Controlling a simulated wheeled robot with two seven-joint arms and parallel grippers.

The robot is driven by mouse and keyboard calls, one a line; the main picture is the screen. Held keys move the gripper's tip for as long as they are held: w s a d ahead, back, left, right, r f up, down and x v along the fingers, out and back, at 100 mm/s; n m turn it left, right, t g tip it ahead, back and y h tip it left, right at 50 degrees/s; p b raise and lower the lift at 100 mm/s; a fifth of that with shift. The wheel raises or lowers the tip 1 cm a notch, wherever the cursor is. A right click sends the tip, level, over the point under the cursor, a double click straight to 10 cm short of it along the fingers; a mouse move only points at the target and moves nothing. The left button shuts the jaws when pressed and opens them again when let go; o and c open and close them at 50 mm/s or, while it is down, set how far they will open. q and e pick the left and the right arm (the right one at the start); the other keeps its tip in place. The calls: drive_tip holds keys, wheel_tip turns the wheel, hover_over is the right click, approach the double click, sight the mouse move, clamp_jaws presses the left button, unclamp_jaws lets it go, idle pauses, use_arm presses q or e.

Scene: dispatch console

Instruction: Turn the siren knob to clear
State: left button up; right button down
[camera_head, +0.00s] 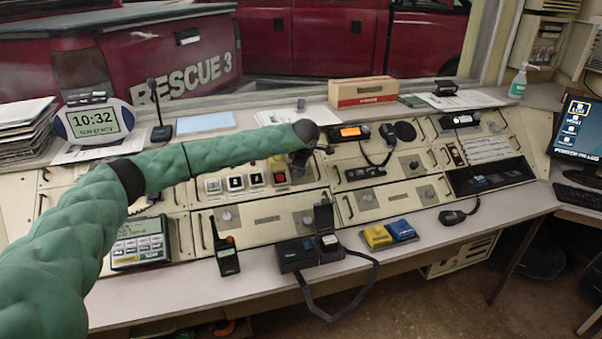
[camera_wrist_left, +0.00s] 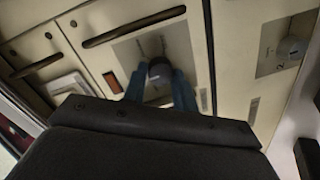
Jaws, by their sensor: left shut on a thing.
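My left arm reaches across the console from the left in the head view, and its gripper (camera_head: 299,160) is at the upper panel, right of the lit buttons. In the left wrist view a dark round knob (camera_wrist_left: 160,69) on a grey plate (camera_wrist_left: 180,42) sits between the blue fingers of this gripper, which is shut on it. The knob's markings and setting cannot be read. In the head view the wrist and gripper hide the knob. My right gripper is not in view.
Push buttons (camera_head: 235,183) lie left of the gripper. An orange-lit radio (camera_head: 350,133) is on its right. Another round knob (camera_wrist_left: 292,47) shows at the right in the wrist view. A handheld radio (camera_head: 227,256) and a black charger (camera_head: 297,254) stand on the front ledge.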

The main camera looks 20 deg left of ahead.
use_arm(q)
drive_tip(key=m+b, duration=0.1)
drive_tip(key=m, duration=0.1)
drive_tip(key=shift+w+d+m, duration=0.1)
drive_tip(key=shift+m, duration=0.3)
drive_tip(key=m+b, duration=0.1)
drive_tip(key=m, duration=0.1)
drive_tip(key=shift+m+g+y, duration=0.3)
drive_tip(key=m+b, duration=0.1)
drive_tip(key=m, duration=0.2)
drive_tip(key=shift+d+m+y+b, duration=0.15)
drive_tip(key=shift+m+y+b, duration=0.2)
drive_tip(key=shift+m, duration=1.55)
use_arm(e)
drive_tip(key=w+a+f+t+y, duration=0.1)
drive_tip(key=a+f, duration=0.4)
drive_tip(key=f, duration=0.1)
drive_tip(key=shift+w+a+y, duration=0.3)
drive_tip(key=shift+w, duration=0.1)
use_arm(q)
drive_tip(key=shift+g, duration=0.3)
drive_tip(key=o, duration=1)
